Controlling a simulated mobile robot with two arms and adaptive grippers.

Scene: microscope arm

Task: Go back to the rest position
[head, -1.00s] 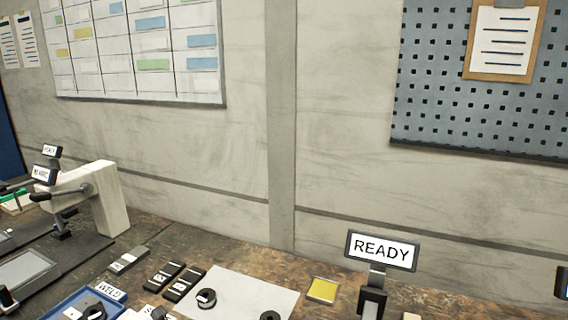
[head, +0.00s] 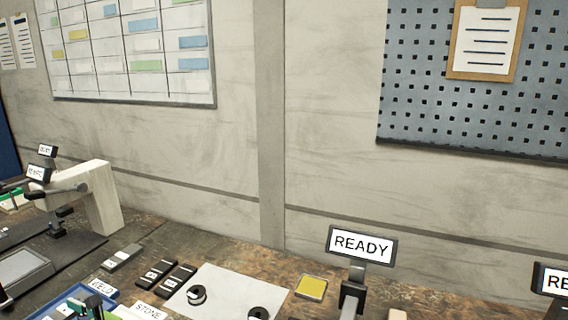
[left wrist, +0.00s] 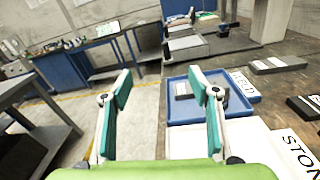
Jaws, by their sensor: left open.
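My left gripper (left wrist: 160,82) shows in the left wrist view with its two teal-padded fingers spread wide and nothing between them. It is over or in front of the near-left side of a blue tray (left wrist: 181,108); the height above it is hard to tell. In the head view, small green and dark shapes at the bottom edge by the tray may be its fingertips, too cropped to be sure. My right gripper is in neither view. The pale microscope arm (head: 103,196) stands at the left of the bench in the head view.
The bench holds a white sheet (head: 228,289) with two dark rings, dark labelled blocks (head: 176,279), a yellow pad (head: 311,287) and a READY sign (head: 361,246). Another sign (head: 553,280) is cut off at right. Open floor (left wrist: 140,115) lies left of the bench in the wrist view.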

